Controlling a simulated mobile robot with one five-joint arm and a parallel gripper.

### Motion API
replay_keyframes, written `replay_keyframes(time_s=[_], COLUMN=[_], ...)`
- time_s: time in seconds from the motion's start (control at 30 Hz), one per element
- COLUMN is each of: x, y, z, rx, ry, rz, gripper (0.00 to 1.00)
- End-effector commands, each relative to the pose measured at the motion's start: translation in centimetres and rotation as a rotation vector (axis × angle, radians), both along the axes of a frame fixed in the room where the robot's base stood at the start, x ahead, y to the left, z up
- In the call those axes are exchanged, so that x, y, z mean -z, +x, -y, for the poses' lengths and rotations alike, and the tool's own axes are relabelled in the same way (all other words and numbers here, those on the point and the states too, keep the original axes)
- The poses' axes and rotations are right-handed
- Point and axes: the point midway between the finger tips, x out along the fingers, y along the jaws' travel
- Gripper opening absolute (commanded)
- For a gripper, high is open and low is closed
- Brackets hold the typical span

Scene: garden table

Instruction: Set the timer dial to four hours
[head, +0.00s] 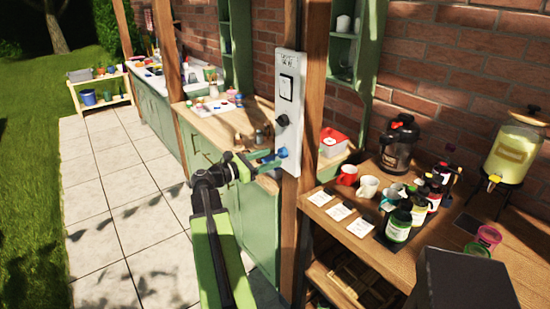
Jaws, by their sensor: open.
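A white control panel (291,172) is fixed upright to a wooden post. It carries a dark-framed plate (286,88) near the top, a black knob (283,120) in the middle and a blue knob (282,153) lower down. I cannot tell from the panel which knob is the timer dial, and its markings are too small to read. My gripper (272,161) is open, just left of the panel at the height of the blue knob. Its fingertips are at or very close to the blue knob; I cannot tell whether they touch it.
Right of the post, a wooden counter (440,258) holds mugs (368,188), several dark bottles (399,222), a black kettle-like pot (398,145) and a drink dispenser (513,155). Green cabinets (253,225) run behind my arm. Open paving (110,215) lies to the left.

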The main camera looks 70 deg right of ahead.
Motion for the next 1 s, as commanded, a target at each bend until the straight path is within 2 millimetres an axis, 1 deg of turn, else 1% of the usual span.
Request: replay_keyframes(time_s=[0.03, 0.1, 0.2, 0.5, 0.57, 0.9, 0.97, 1.0], x=[0.0, 0.0, 0.0, 0.0, 0.0, 0.0, 0.0, 0.0], y=[-0.5, -1.1, -1.6, -1.8, -1.8, -1.8, -1.8, -2.0], z=[0.8, 1.6, 2.2, 2.4, 2.4, 2.4, 2.5, 1.3], rx=[0.001, 0.002, 0.0, 0.0, 0.0, -0.001, -0.001, -0.002], ry=[0.0, 0.0, 0.0, 0.0, 0.0, 0.0, 0.0, 0.0], rz=[0.0, 0.0, 0.0, 0.0, 0.0, 0.0, 0.0, 0.0], gripper=[0.58, 0.58, 0.58, 0.58, 0.51, 0.07, 0.0, 0.0])
